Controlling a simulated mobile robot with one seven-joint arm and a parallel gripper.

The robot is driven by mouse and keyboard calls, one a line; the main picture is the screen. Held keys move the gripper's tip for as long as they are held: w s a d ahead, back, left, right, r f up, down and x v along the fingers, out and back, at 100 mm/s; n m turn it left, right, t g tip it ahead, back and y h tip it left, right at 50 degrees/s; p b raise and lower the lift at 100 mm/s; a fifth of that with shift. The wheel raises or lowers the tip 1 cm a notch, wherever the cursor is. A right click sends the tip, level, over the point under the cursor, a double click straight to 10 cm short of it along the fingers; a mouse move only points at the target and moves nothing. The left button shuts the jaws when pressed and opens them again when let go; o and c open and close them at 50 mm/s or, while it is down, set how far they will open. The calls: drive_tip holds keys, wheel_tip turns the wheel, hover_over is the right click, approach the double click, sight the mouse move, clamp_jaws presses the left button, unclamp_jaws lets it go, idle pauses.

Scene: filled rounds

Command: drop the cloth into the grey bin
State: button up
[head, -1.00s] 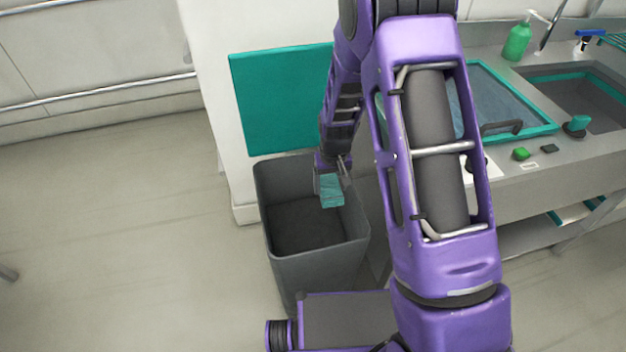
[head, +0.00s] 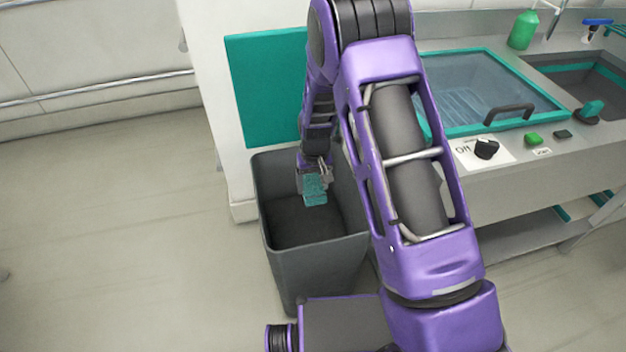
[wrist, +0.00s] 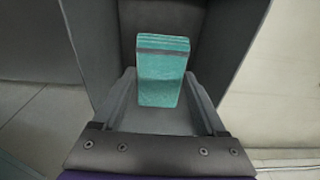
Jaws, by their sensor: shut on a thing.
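The cloth (head: 315,190) is a folded teal block with a darker band near one end. My gripper (head: 313,178) is shut on it and holds it over the opening of the grey bin (head: 318,262). In the wrist view the cloth (wrist: 162,75) stands out between the two fingers of my gripper (wrist: 160,100), with the grey bin's walls (wrist: 232,50) around it. The bin is a tall, open, dark grey box on the floor. Its inside looks empty where I can see it. My arm hides part of its right side.
A teal panel (head: 265,90) is on the white wall behind the bin. To the right is a steel counter (head: 550,175) with a teal-framed glass lid (head: 490,90), a sink (head: 590,85) and a green bottle (head: 523,30). The floor (head: 120,220) left of the bin is clear.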

drive_tip(key=shift+f, duration=0.6)
drive_tip(key=o, duration=1.1)
drive_tip(key=shift+r, duration=0.15)
drive_tip(key=r, duration=0.5)
drive_tip(key=s+r+p, duration=0.1)
drive_tip(key=r, duration=0.5)
drive_tip(key=s+r+p, duration=0.1)
drive_tip(key=r, duration=0.5)
drive_tip(key=shift+d, duration=0.2)
drive_tip(key=shift+r, duration=0.1)
